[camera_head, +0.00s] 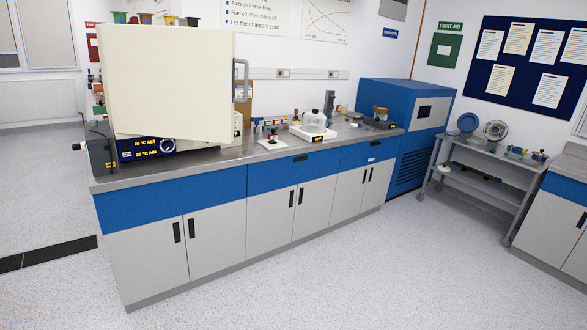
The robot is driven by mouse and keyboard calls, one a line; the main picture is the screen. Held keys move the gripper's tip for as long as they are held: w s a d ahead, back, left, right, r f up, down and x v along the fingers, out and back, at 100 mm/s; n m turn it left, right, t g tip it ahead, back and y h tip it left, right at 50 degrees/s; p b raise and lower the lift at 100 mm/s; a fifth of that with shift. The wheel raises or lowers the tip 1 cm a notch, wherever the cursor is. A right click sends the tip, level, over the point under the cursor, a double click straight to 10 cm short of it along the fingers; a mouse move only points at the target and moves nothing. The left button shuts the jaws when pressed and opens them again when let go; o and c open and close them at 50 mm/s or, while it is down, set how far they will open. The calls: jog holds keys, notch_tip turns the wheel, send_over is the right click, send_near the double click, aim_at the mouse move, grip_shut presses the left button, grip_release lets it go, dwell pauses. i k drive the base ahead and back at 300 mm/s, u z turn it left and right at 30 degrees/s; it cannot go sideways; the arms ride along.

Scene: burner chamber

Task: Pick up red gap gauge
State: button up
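I cannot make out the red gap gauge for certain. A small dark-red item (272,136) stands on a white plate on the metal bench top (225,153), near its front edge. It is too small to tell what it is. More small coloured pieces (97,92) show at the left behind a large cream door panel, which hides much of the bench's left end. My gripper is not in view.
The cream panel (168,85) with a grey handle (241,80) stands above a unit with a lit temperature display (152,147). A white scale (313,128) sits mid-bench. A blue cabinet (400,110) and grey trolley (490,148) stand right. The front floor (390,275) is clear.

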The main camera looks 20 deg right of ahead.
aim_at(273, 137)
jog(key=z, duration=0.35)
jog(key=i, duration=2)
jog(key=z, duration=0.35)
jog(key=i, duration=1.5)
jog(key=u, duration=0.25)
jog(key=i, duration=1.65)
jog(key=u, duration=0.25)
